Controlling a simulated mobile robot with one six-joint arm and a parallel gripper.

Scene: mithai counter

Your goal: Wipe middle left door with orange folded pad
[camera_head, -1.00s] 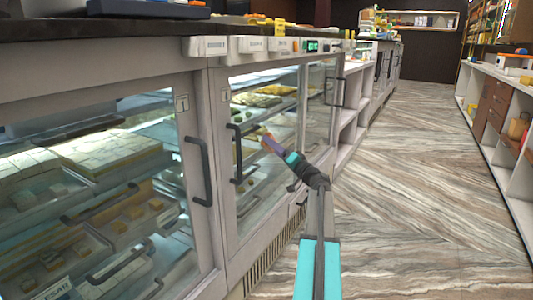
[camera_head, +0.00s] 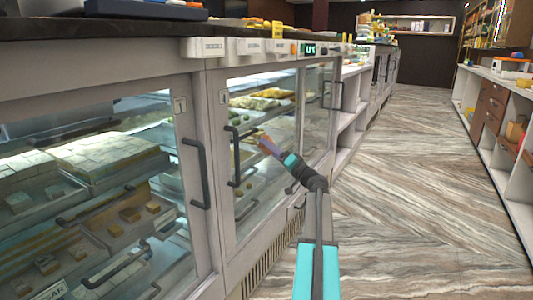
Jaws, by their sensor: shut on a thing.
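Trays of sweets show behind the glass.
A larger glass door with a dark handle (camera_head: 199,172) is at the left. A narrower glass door (camera_head: 318,108) lies beyond. The dark countertop (camera_head: 110,27) runs above the doors. The striped floor (camera_head: 420,180) is clear to the right, up to white shelves (camera_head: 502,120).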

